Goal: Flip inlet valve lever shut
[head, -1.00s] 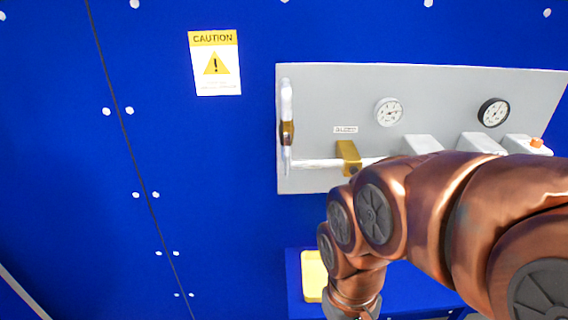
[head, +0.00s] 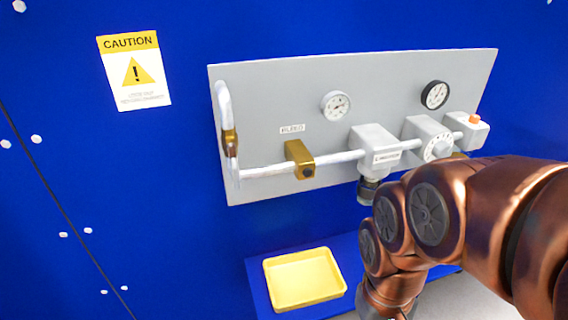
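A grey panel (head: 262,100) on the blue wall carries a white pipe (head: 345,157). A brass valve body (head: 230,142) sits on the pipe's upright section at the panel's left end. A second brass valve (head: 299,159) sits on the horizontal run, below a label that seems to read BLEED. No inlet label is readable, and I cannot make out the angle of either lever. My copper-coloured arm comes in from the right and bends down at the lower right, below the panel. My gripper is out of view past the bottom edge.
Two gauges (head: 336,105) (head: 435,95) and several grey boxes (head: 375,149) stand on the panel, one box with an orange button (head: 474,118). A yellow tray (head: 304,279) lies on a blue shelf below. A caution sign (head: 135,71) hangs at left.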

